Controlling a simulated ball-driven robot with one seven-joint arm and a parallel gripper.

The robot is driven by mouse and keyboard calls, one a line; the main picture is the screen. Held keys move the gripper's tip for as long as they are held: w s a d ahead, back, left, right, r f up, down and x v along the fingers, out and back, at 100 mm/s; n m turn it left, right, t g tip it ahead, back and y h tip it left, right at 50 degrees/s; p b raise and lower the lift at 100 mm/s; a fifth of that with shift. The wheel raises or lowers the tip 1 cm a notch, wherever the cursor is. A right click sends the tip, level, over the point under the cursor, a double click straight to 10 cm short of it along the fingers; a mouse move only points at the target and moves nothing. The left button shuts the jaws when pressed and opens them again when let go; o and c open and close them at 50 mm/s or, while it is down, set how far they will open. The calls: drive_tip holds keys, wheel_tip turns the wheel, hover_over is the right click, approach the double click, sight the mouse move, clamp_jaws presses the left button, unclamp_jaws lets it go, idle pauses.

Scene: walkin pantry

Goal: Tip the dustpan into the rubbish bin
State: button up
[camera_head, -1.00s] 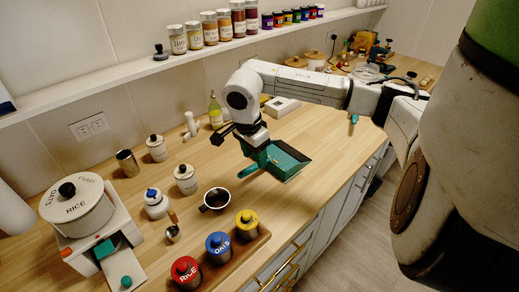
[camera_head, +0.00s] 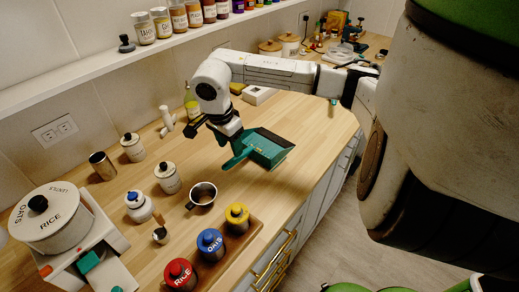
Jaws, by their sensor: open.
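The teal dustpan (camera_head: 268,150) is near the counter's front edge in the head view. Its dark-edged scoop points right and its handle points lower left. My gripper (camera_head: 228,143) is open, pointing down just above and left of the scoop, close to the handle. Whether its fingers touch or straddle the handle is too small to tell. What the pan holds cannot be made out. I see no rubbish bin that I can identify.
Red, blue and yellow jars stand on a wooden board (camera_head: 228,258) at the front edge. A dark cup (camera_head: 202,195), white canisters (camera_head: 167,178) and a metal tumbler (camera_head: 102,166) stand left. Bare counter lies around the pan. Floor (camera_head: 335,245) is open at lower right.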

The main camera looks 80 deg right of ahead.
sight(234, 158)
drive_tip(key=f+b, duration=0.1)
drive_tip(key=f, duration=0.1)
drive_tip(key=f+b, duration=0.2)
drive_tip(key=d+f+b, duration=0.1)
drive_tip(key=f+b, duration=0.1)
drive_tip(key=f, duration=0.1)
drive_tip(key=shift+s, duration=0.3)
clamp_jaws()
idle(0.4)
wheel_tip(234, 158, up, 12)
drive_tip(key=p, duration=0.5)
idle(0.7)
